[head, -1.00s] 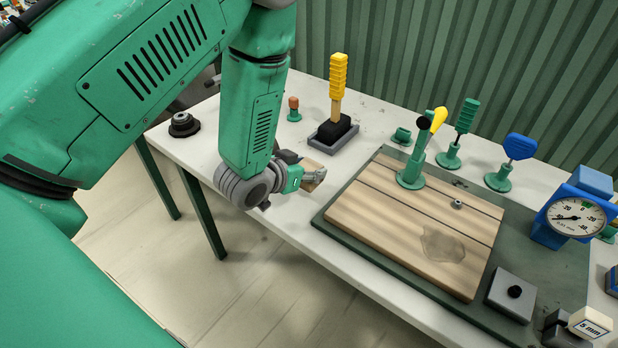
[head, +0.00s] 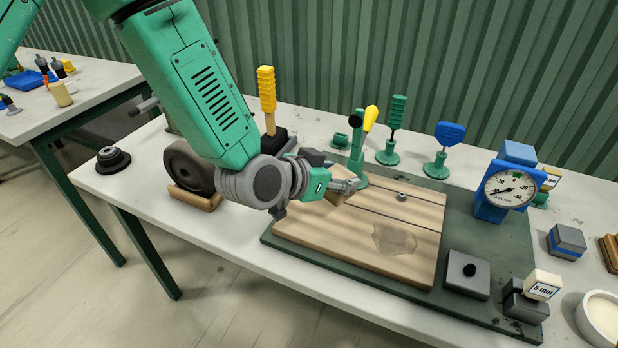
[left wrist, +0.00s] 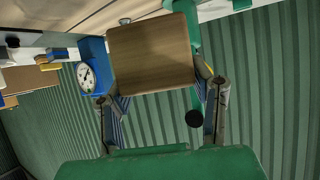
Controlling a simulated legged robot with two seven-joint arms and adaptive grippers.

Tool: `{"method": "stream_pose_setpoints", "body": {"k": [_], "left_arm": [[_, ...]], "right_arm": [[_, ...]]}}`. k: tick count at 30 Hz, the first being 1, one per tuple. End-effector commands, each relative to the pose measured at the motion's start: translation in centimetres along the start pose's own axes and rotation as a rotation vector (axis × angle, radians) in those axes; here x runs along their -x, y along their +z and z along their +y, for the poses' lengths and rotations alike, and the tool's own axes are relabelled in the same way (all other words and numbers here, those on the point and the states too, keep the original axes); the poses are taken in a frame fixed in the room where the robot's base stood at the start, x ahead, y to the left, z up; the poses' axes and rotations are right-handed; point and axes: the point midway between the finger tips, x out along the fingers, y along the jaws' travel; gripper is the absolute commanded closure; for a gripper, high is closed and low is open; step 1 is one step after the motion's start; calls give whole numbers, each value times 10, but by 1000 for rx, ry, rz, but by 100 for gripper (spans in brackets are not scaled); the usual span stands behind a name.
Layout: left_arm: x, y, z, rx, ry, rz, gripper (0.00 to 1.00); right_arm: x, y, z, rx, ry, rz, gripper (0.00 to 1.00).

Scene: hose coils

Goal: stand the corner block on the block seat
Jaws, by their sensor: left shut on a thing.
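My left gripper (head: 345,188) is over the left part of the wooden board (head: 360,250), shut on a brown wooden block, taken to be the corner block (head: 335,197). In the left wrist view the block (left wrist: 152,55) shows as a broad wood-grained face between the two fingers of the gripper (left wrist: 160,88). The block is mostly hidden by the gripper in the head view. I cannot tell whether it touches the board. No part is clearly recognisable as the block seat. My right gripper is not in view.
A green upright clamp with a yellow handle (head: 371,118) stands just behind the gripper. The board's front right, with a dark stain (head: 395,238), is clear.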

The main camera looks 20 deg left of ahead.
Motion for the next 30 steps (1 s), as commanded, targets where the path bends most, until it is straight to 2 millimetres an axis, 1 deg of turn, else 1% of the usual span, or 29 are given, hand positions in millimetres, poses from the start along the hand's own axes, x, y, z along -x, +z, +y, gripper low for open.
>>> {"method": "stream_pose_setpoints", "body": {"k": [14, 20, 30], "left_arm": [[0, -2, 1, -3, 3, 1, 83], [-6, 10, 1, -2, 3, 1, 83], [-22, 40, 1, -1, 2, 0, 83]], "right_arm": [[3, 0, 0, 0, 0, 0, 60], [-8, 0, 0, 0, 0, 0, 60], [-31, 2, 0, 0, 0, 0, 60]]}}
